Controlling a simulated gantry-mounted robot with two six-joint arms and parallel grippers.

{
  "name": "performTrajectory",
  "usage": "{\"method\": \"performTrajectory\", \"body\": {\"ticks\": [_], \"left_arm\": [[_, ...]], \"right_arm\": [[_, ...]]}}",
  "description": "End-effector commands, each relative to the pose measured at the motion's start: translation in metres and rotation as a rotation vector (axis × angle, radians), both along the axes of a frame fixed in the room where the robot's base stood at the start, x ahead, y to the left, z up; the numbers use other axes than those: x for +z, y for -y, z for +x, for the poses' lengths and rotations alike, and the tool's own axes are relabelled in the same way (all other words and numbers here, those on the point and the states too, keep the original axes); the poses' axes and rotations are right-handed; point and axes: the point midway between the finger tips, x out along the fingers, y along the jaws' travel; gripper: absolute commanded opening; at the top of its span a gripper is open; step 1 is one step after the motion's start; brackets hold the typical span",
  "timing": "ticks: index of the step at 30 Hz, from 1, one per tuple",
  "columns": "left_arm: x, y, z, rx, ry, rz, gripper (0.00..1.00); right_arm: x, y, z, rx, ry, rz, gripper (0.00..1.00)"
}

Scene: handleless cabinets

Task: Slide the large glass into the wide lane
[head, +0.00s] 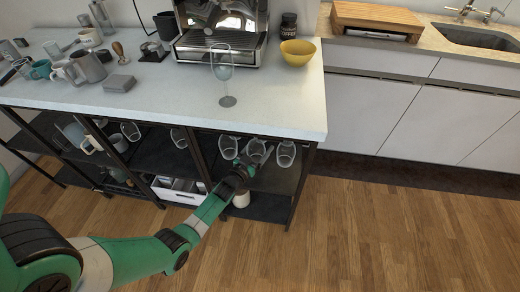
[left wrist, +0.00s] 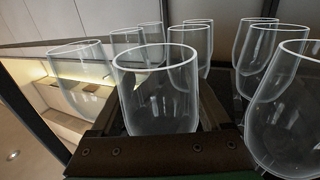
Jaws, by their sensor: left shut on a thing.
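Several stemmed glasses hang in a row under the counter in the head view, among them a left one (head: 228,147) and a right one (head: 286,153). My left gripper (head: 246,162) reaches in below the counter among them. In the left wrist view, one clear glass (left wrist: 155,88) sits between the dark fingers of the gripper, which is shut on it. Its stem is hidden by the gripper. A larger-looking glass (left wrist: 288,112) is close on the right, apart from the held one. I cannot tell the lane widths. My right gripper is not in view.
Further glasses (left wrist: 190,45) crowd behind the held one. A stemmed glass (head: 222,68) stands on the white counter (head: 170,98), near a coffee machine (head: 222,30) and a yellow bowl (head: 297,52). Dark rack posts (head: 301,185) flank the shelf. The wooden floor in front is clear.

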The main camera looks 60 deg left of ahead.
Motion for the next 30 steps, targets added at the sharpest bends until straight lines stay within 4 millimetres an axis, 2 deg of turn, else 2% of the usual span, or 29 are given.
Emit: {"method": "performTrajectory", "body": {"ticks": [13,14,17,30], "left_arm": [[0.0000,-0.0097,0.0062,0.001,0.000,0.000,0.45],[0.0000,-0.0095,0.0061,0.001,0.000,0.000,0.84],[0.0001,-0.0094,0.0060,0.001,0.000,0.000,1.00],[-0.0006,-0.0098,0.0050,0.003,-0.002,-0.002,1.00]], "right_arm": [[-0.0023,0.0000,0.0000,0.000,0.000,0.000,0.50],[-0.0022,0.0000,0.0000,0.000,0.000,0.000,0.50],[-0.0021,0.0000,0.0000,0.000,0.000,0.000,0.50],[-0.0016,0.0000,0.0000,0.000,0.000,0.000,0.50]]}}
